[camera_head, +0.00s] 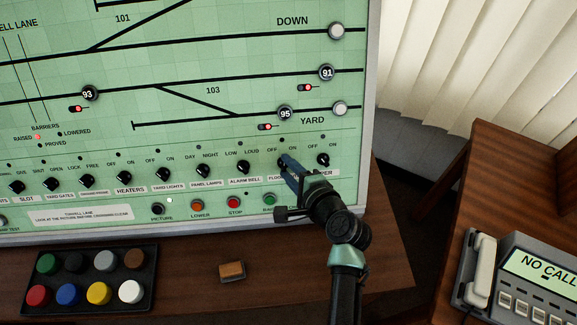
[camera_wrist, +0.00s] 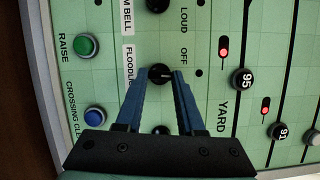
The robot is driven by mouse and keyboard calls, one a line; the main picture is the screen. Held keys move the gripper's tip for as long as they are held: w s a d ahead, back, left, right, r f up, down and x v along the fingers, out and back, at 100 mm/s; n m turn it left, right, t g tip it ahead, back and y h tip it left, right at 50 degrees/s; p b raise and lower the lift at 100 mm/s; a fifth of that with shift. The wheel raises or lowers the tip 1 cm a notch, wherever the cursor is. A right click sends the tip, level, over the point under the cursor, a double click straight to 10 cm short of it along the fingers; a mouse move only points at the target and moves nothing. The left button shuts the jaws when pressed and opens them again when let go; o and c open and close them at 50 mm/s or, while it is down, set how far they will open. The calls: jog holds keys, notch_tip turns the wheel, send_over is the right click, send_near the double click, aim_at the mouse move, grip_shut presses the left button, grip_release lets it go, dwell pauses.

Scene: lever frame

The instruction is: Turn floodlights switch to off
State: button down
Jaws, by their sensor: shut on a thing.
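The floodlights switch (camera_wrist: 160,74) is a round black knob on the green panel, beside a white label (camera_wrist: 130,68) that is partly covered by my finger. My gripper (camera_wrist: 158,76) has its two blue fingers on either side of the knob and is shut on it. A pale mark shows on the knob's right side in the wrist view; its exact setting is hard to tell. The OFF label (camera_wrist: 184,56) is visible, while ON is hidden by a finger there. In the head view my gripper (camera_head: 283,160) covers the knob, below the OFF and ON labels.
The alarm bell knob (camera_head: 243,167) is to the left and another knob (camera_head: 323,160) close to the right. Push buttons, including a green one (camera_head: 269,199), sit below. A button tray (camera_head: 92,280) and a small wooden block (camera_head: 232,271) lie on the desk. A phone (camera_head: 482,270) stands right.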

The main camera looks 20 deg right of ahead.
jog(key=n, duration=0.1)
jog(key=n+g+p, duration=0.1)
jog(key=n, duration=0.2)
jog(key=shift+w+r+g+p, duration=0.1)
jog(key=shift+r+g+p, duration=0.2)
jog(key=shift+n+g+p, duration=0.6)
jog(key=shift+n, duration=1.1)
jog(key=c, duration=0.5)
grip_release()
jog(key=v, duration=1.3)
jog(key=shift+a, duration=0.3)
